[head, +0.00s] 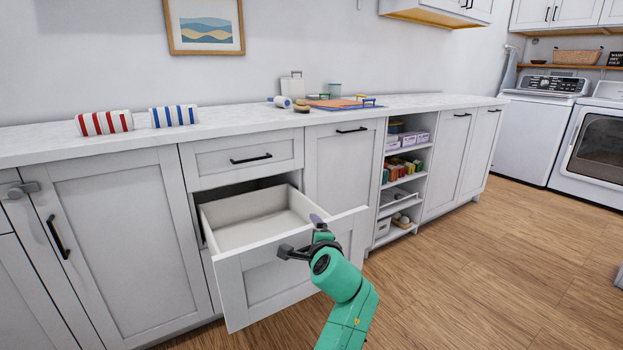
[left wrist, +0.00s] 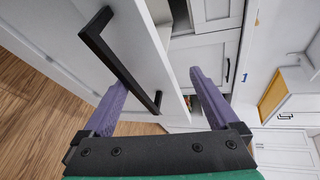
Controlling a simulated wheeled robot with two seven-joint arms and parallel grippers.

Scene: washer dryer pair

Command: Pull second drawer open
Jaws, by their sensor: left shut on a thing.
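The second drawer (head: 262,285) is the one below the closed top drawer (head: 248,160) in the head view. It stands well out from the cabinet, and its white interior looks empty. My left gripper (head: 302,236), on a green arm, is at the top right part of the drawer front. In the left wrist view the drawer front (left wrist: 50,50) and its black bar handle (left wrist: 118,70) lie at the left. The purple fingers stand apart, one on each side of the front's edge. The exact contact is hard to see. My right gripper is out of view.
A counter (head: 235,120) above holds a red-striped roll (head: 104,123), a blue-striped roll (head: 174,116) and small kitchen items. Open shelves (head: 404,170) stand to the right. A washer (head: 540,125) and dryer are at far right. The wooden floor (head: 480,270) at right is clear.

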